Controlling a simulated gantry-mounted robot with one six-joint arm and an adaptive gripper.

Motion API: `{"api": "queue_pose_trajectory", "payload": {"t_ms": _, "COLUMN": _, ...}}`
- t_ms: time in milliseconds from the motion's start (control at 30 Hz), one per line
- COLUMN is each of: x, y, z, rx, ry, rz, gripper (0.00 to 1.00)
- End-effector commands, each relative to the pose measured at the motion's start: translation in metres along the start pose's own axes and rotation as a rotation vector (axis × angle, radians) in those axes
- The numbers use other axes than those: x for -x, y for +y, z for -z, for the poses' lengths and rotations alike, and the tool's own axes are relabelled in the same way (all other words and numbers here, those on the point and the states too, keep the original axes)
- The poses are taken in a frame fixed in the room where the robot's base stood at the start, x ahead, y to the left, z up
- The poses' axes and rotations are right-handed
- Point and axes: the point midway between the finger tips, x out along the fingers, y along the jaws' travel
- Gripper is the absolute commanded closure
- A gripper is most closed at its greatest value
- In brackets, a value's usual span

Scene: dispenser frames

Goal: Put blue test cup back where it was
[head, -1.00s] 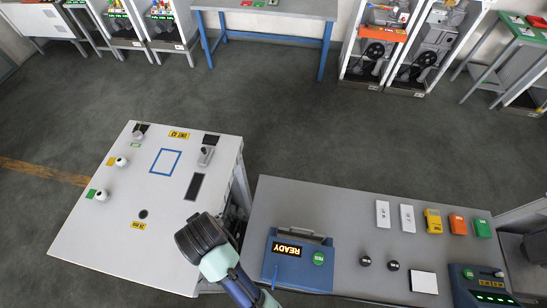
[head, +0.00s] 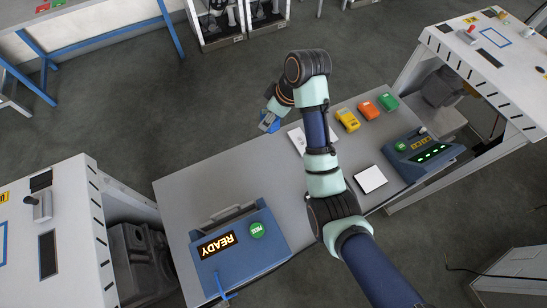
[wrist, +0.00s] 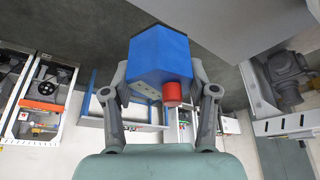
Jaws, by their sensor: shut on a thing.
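The blue test cup (wrist: 158,58) fills the middle of the wrist view as an angular blue body. In the head view, a small blue part of the cup (head: 269,122) shows at my gripper (head: 271,116), by the far edge of the grey bench (head: 178,190). My arm hides part of the bench. I cannot tell whether the cup touches anything.
On the bench stand a blue READY unit (head: 270,240), a blue unit with green lights (head: 423,150), and yellow (head: 347,119), orange (head: 370,109) and green (head: 388,101) blocks. A white square (head: 370,178) lies right of my arm. White machine tables (head: 60,220) flank the bench.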

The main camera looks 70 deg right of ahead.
Motion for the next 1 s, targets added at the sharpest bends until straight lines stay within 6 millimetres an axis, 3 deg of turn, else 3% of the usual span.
{"api": "queue_pose_trajectory", "payload": {"t_ms": 100, "x": 0.002, "y": 0.013, "z": -0.010, "rx": 0.000, "ry": 0.005, "rz": -0.003, "gripper": 0.89}}
{"api": "queue_pose_trajectory", "payload": {"t_ms": 267, "x": 0.000, "y": 0.014, "z": -0.012, "rx": 0.001, "ry": 0.004, "rz": -0.001, "gripper": 0.89}}
{"api": "queue_pose_trajectory", "payload": {"t_ms": 367, "x": -0.018, "y": 0.013, "z": -0.020, "rx": -0.002, "ry": 0.002, "rz": 0.002, "gripper": 0.89}}
{"api": "queue_pose_trajectory", "payload": {"t_ms": 700, "x": -0.117, "y": 0.013, "z": -0.060, "rx": -0.001, "ry": 0.001, "rz": 0.001, "gripper": 0.89}}
{"api": "queue_pose_trajectory", "payload": {"t_ms": 833, "x": -0.138, "y": 0.013, "z": -0.068, "rx": -0.001, "ry": 0.003, "rz": -0.001, "gripper": 0.89}}
{"api": "queue_pose_trajectory", "payload": {"t_ms": 1000, "x": -0.143, "y": 0.014, "z": -0.070, "rx": 0.000, "ry": 0.004, "rz": -0.003, "gripper": 0.89}}
